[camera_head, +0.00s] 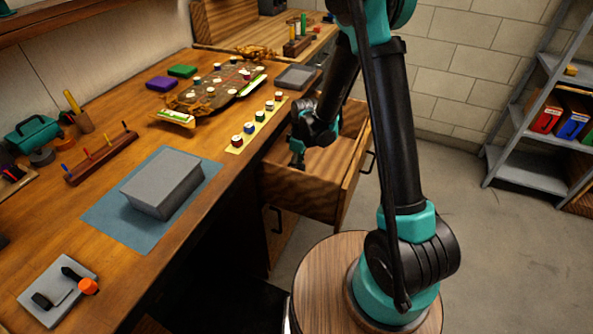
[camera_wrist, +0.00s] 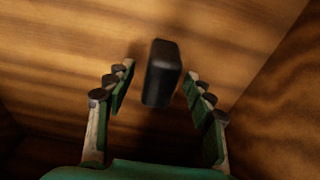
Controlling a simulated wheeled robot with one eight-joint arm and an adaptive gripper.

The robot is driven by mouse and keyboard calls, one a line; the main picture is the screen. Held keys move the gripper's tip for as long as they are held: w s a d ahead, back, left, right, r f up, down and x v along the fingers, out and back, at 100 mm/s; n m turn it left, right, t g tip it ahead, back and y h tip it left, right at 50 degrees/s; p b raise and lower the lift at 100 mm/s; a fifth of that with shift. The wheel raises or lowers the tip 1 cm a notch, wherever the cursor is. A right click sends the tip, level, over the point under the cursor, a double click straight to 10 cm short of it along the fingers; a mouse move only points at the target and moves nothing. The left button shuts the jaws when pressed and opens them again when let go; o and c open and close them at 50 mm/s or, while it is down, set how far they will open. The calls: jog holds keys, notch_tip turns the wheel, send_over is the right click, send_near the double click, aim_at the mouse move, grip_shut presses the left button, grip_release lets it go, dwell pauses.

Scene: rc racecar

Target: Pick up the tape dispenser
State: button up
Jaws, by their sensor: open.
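My gripper (camera_head: 297,155) is low inside the open wooden drawer (camera_head: 300,195). In the wrist view my gripper (camera_wrist: 158,82) is open, with a finger on each side of a small dark, rounded block (camera_wrist: 161,72). The block stands out from the drawer's wooden floor, between the fingertips, with a gap visible on both sides. It may be the tape dispenser; its details are too dark to tell. In the head view my arm and the drawer wall hide it. A teal object (camera_head: 32,134) lies at the far left of the bench.
The drawer's walls stand close around my gripper. The workbench (camera_head: 205,222) is beside it, with a grey box (camera_head: 163,183) on a blue mat (camera_head: 107,222), a car chassis (camera_head: 215,90) and a strip of small pots (camera_head: 257,122). A metal shelf (camera_head: 530,170) stands at right.

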jog(key=shift+c, duration=0.5)
grip_shut()
jog(key=shift+r, duration=0.15)
notch_tip(320, 180, up, 28)
dwell(0.6)
